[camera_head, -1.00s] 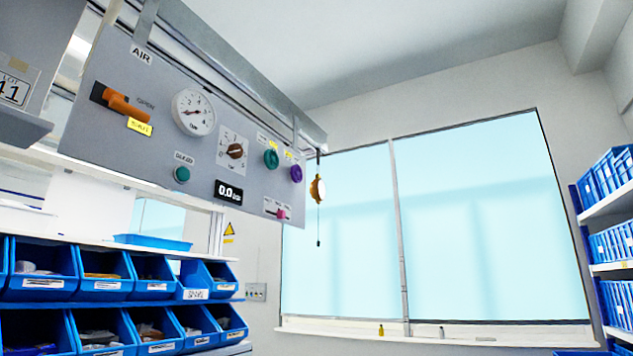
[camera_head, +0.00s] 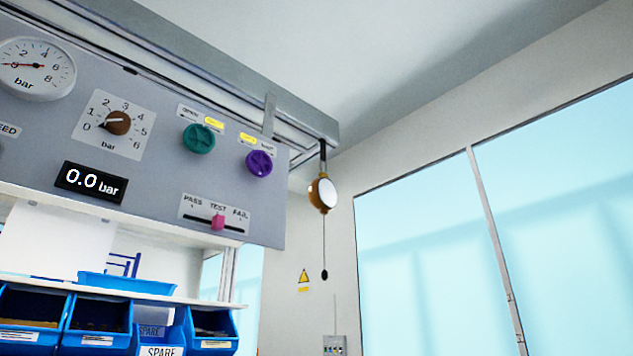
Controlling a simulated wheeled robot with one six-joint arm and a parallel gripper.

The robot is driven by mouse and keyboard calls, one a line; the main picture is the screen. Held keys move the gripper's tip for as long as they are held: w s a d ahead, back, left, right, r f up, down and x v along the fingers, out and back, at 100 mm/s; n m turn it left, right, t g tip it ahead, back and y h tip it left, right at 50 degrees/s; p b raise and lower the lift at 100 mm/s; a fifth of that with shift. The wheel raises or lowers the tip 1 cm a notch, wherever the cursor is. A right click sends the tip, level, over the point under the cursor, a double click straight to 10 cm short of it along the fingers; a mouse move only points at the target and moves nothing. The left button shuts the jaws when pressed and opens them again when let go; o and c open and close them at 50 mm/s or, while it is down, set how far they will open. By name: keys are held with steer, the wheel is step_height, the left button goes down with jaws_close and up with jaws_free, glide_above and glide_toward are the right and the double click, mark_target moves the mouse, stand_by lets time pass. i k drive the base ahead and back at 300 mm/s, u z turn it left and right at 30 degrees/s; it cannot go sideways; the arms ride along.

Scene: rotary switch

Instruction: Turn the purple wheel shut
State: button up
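The purple wheel (camera_head: 260,163) is a small round knob at the right end of the grey overhead panel (camera_head: 150,178). A yellow tag and a small white label sit just above it; the label's words are too small to read surely. A similar green wheel (camera_head: 199,139) is to its left, with its own white label and yellow tag above. I cannot tell from the wheel's look how far it is turned. My gripper is not in view.
The panel also bears a brown rotary knob (camera_head: 118,122), a pressure gauge (camera_head: 36,67), a 0.0 bar display (camera_head: 91,183) and a pink slider (camera_head: 218,222). A yellow hanging device (camera_head: 322,193) dangles right of the panel. Blue bins (camera_head: 98,319) stand below.

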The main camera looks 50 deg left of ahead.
mark_target(259, 164)
steer(key=i, duration=0.9)
steer(key=u, duration=1.9)
